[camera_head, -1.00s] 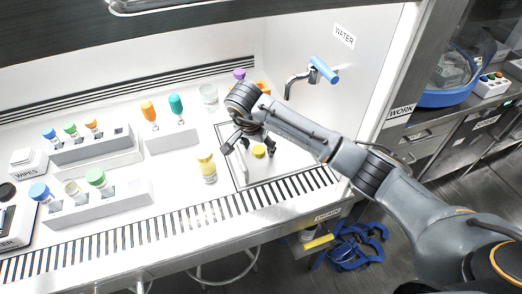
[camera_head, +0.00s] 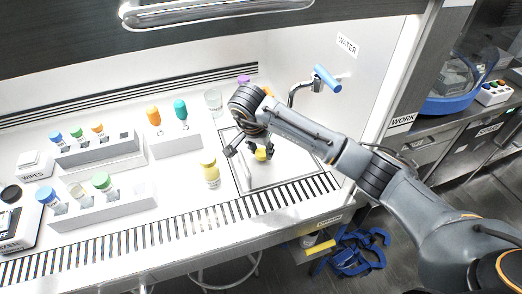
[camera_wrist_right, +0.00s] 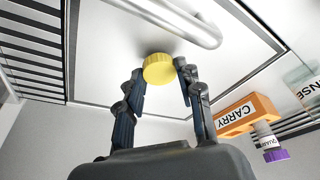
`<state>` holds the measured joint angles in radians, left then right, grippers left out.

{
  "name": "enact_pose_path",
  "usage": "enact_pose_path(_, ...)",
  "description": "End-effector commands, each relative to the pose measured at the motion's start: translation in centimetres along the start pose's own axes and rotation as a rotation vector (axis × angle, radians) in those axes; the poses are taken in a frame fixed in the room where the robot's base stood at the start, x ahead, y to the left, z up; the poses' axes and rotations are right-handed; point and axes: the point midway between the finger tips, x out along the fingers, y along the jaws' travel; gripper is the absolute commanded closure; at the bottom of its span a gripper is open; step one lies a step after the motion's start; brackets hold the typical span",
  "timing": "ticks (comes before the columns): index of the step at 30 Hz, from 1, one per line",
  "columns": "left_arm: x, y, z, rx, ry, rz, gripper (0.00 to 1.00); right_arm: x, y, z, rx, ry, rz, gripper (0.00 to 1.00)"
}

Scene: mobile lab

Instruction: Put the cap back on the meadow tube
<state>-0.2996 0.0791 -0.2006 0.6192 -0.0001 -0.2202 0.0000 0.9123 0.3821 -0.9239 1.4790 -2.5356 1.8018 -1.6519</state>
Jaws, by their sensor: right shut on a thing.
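My right gripper (camera_head: 256,151) is over the dark-outlined square panel under the tap. It is shut on a round yellow cap (camera_head: 261,155). In the right wrist view the cap (camera_wrist_right: 159,68) sits between the two fingertips (camera_wrist_right: 160,80), ribbed side showing. I cannot tell whether the cap touches the panel. A tube with no coloured cap (camera_head: 77,191) stands in the front rack (camera_head: 105,212) at left, between a blue-capped and a green-capped tube. No label naming meadow is readable. My left gripper is not in view.
A yellow-capped bottle (camera_head: 210,174) stands left of the panel (camera_head: 285,175). Behind are a rack with orange and teal tops (camera_head: 172,142), a clear beaker (camera_head: 213,101) and a blue-handled tap (camera_head: 327,79). An orange CARRY block (camera_wrist_right: 246,115) holds a purple-capped tube. A slotted grille (camera_head: 180,228) runs along the front.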

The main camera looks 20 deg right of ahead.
Motion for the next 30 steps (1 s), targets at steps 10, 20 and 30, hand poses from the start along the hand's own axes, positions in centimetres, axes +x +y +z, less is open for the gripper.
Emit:
enact_pose_path(10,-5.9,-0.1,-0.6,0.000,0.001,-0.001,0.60,-8.3,0.1,1.5,-0.005,0.002,-0.004,0.75)
enact_pose_path(20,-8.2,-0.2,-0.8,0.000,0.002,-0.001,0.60,-13.0,0.3,6.8,-0.006,0.001,-0.003,0.75)
enact_pose_path(30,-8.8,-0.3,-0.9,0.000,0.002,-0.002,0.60,-15.2,0.5,9.7,-0.002,0.000,-0.002,0.75)
